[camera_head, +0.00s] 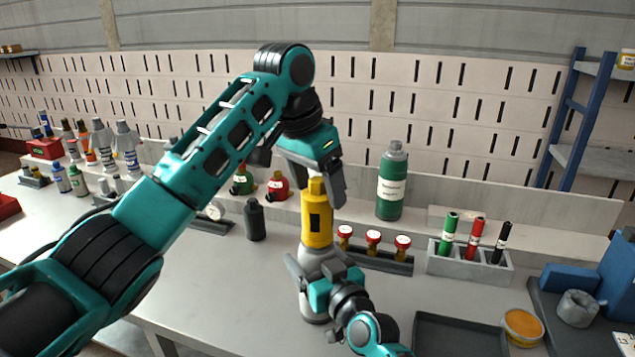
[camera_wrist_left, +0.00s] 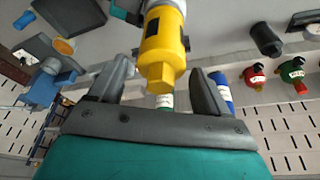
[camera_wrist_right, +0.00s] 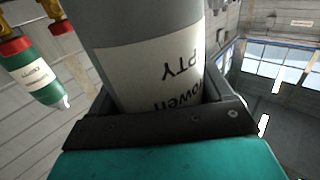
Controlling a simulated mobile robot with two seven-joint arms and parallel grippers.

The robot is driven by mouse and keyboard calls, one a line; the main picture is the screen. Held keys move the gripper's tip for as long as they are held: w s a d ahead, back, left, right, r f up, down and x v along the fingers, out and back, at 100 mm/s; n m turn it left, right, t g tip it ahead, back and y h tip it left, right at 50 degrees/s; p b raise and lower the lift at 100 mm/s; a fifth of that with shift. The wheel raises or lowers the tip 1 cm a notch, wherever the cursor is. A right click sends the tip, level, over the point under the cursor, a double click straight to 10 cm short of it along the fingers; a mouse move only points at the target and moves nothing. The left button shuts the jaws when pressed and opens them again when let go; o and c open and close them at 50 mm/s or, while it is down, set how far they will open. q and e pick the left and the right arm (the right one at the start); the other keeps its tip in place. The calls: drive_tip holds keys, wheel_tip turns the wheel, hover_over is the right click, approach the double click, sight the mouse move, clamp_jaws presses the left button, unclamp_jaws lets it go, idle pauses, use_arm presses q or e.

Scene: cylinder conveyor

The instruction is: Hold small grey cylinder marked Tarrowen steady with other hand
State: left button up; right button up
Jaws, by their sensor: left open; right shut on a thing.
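The small grey cylinder (camera_head: 314,305) stands upright on the bench, with a yellow fitting (camera_head: 317,226) on top. In the right wrist view the grey cylinder (camera_wrist_right: 150,30) shows an upside-down label, partly readable as "owen" and "PTY". My right gripper (camera_head: 320,272) is shut on the cylinder's body from the front. My left gripper (camera_head: 318,178) is open and points down at the fitting's top. In the left wrist view the yellow fitting (camera_wrist_left: 162,50) reaches between the open fingers of the left gripper (camera_wrist_left: 158,75); I cannot tell whether they touch it.
A large green cylinder (camera_head: 391,185) stands behind right. A rack (camera_head: 380,262) with red-capped pieces sits close right of the fitting, and a grey holder (camera_head: 470,264) with green, red and black tubes is farther right. A dark bottle (camera_head: 254,220) stands left. A dark tray (camera_head: 455,335) lies front right.

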use_arm(q)
drive_tip(key=m, duration=0.3)
drive_tip(key=m+g+h, duration=0.1)
drive_tip(key=m, duration=0.1)
drive_tip(key=shift+m+g, duration=0.3)
drive_tip(key=shift+m, duration=0.1)
drive_tip(key=m+g, duration=0.1)
drive_tip(key=m, duration=0.5)
drive_tip(key=shift+g, duration=0.4)
drive_tip(key=shift+f, duration=1.3)
